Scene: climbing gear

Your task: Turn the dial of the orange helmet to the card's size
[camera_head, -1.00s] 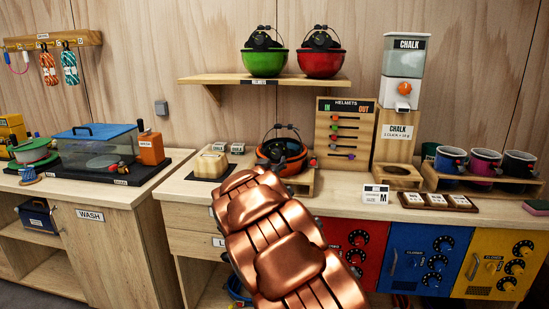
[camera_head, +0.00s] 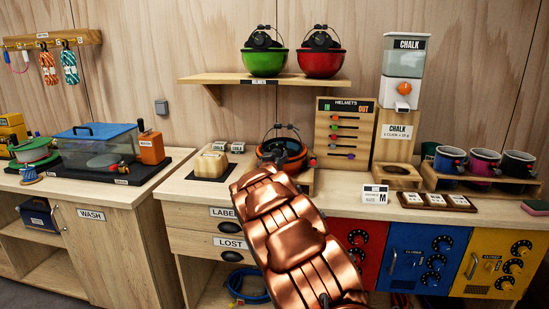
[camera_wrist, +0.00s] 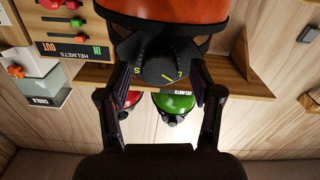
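The orange helmet (camera_head: 294,160) sits on a wooden stand on the counter, partly hidden by my arm in the head view. In the wrist view, which is upside down, its orange shell (camera_wrist: 175,12) fills the top. Its black dial (camera_wrist: 158,68) faces the camera, with yellow S and L marks and a yellow line nearer the L. My gripper (camera_wrist: 160,75) is open, its fingers on either side of the dial; I cannot tell whether they touch it. The white size card (camera_head: 375,194) on the counter reads M.
A green helmet (camera_head: 264,62) and a red helmet (camera_head: 320,62) sit on the shelf (camera_head: 225,80) above. The helmets board (camera_head: 345,112) and chalk dispenser (camera_head: 402,90) stand behind, right of the orange helmet. A beige block (camera_head: 206,165) is to its left.

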